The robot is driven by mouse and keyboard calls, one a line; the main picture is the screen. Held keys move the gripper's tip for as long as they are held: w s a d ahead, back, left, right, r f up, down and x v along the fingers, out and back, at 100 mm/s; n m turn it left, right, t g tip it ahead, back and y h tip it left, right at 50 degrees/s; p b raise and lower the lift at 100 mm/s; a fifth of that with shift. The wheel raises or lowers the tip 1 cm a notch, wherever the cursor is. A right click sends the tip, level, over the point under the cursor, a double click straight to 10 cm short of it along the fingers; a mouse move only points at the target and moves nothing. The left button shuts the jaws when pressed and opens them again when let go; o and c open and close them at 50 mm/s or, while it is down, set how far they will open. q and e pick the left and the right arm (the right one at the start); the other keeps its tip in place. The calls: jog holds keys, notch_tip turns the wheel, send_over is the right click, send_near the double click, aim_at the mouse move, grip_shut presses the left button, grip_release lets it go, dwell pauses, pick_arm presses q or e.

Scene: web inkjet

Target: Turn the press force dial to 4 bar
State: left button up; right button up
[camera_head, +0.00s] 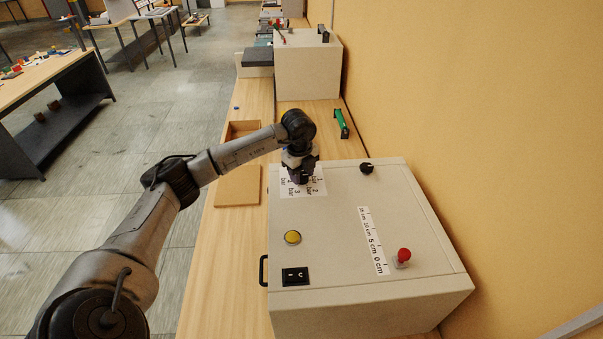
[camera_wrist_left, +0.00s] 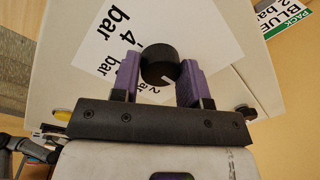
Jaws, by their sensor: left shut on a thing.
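The press force dial (camera_wrist_left: 160,62) is a round black knob in the left wrist view. It stands on a white label (camera_head: 314,185) marked in bar, on the top of a light grey machine box (camera_head: 340,215). In the left wrist view the "4 bar" print is left of the dial and a "2" is below it. My left gripper (camera_wrist_left: 158,82) has its purple fingers shut on the dial, one on each side. In the head view the left gripper (camera_head: 300,178) points down over the label and hides the dial. No pointer mark on the dial can be made out.
The box also carries a black knob (camera_head: 366,169), a yellow button (camera_head: 292,237), a black switch (camera_head: 295,276) and a red knob (camera_head: 403,254) beside a cm scale. A green-and-white sign (camera_wrist_left: 276,17) lies nearby. A yellow wall (camera_head: 470,120) bounds the right.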

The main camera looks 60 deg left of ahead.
pick_arm(q)
jog(key=shift+c, duration=1.2)
